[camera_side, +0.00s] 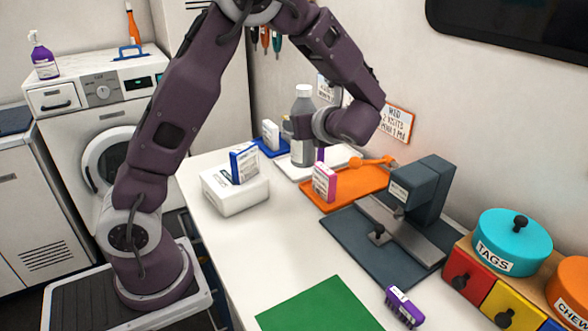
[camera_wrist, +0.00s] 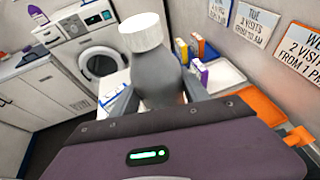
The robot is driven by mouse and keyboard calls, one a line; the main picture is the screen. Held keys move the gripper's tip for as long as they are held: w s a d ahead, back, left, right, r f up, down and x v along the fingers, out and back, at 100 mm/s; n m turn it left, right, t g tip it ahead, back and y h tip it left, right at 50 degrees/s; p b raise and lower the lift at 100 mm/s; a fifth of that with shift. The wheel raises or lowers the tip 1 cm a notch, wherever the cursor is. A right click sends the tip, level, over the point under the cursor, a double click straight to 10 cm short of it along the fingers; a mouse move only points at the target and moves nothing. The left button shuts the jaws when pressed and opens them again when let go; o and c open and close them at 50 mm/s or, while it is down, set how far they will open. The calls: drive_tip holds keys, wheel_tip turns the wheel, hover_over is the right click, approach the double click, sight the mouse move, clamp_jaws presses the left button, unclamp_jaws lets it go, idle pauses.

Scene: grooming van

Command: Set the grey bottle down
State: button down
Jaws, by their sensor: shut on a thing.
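The grey bottle (camera_side: 303,148) with a white cap is upright at the back of the counter, partly hidden by my wrist. My gripper (camera_side: 300,126) is shut on it. In the wrist view the grey bottle (camera_wrist: 152,75) stands between the two fingers of my gripper (camera_wrist: 155,97), its cap pointing up the picture. The bottle's base shows over the white tray (camera_side: 341,153) in the side view. I cannot tell whether the base touches the tray.
A blue tray (camera_side: 280,150) with a white bottle-like item lies behind. An orange tray (camera_side: 372,181) with a pink box (camera_side: 324,182) lies in front. A white case (camera_side: 235,196) with a blue box stands left. A green mat (camera_side: 320,308) lies bare at the counter's front.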

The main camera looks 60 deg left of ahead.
drive_tip(key=w+a+r, duration=0.1)
drive_tip(key=w+a, duration=0.3)
drive_tip(key=a, duration=0.4)
drive_tip(key=w+a+r, duration=0.1)
drive_tip(key=w+a, duration=0.2)
drive_tip(key=a, duration=0.5)
wheel_tip(320, 180, down, 15)
drive_tip(key=shift+a+t, duration=0.15)
drive_tip(key=shift+t, duration=0.25)
drive_tip(key=shift+w+m, duration=0.1)
drive_tip(key=shift+m, duration=0.2)
drive_tip(key=c, duration=0.6)
unclamp_jaws()
drive_tip(key=shift+f, duration=0.1)
drive_tip(key=shift+o, duration=0.2)
